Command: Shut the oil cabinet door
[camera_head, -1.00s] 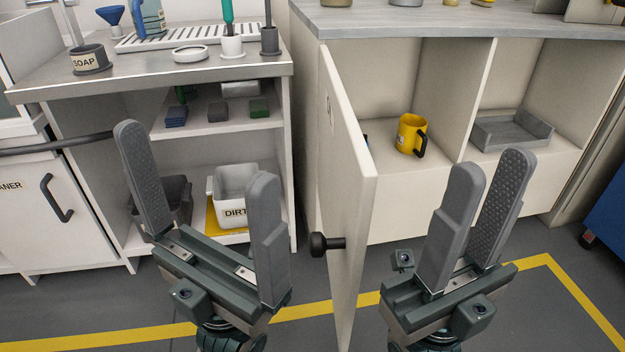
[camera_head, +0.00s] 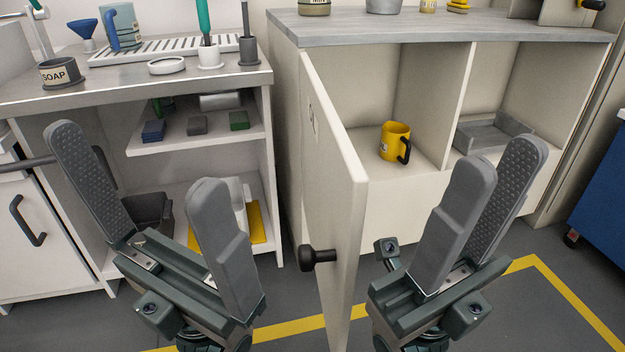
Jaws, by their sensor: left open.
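The oil cabinet door (camera_head: 338,190) stands open, swung out toward me from the left side of the cabinet (camera_head: 430,205). Its black knob (camera_head: 318,258) sticks out to the left from low on the door. My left gripper (camera_head: 150,190) is open and empty, left of the door and knob, in front of the shelf unit. My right gripper (camera_head: 490,190) is on the right side of the door, in front of the cabinet opening. Its fingers stand apart with nothing seen between them. Neither gripper visibly touches the door.
A yellow mug (camera_head: 394,142) and a grey tray (camera_head: 490,134) sit inside the cabinet. The shelf unit (camera_head: 200,150) stands to the left, with a soap pot (camera_head: 60,75) on its top. A blue cart (camera_head: 600,200) is at the right edge. The floor in front is clear.

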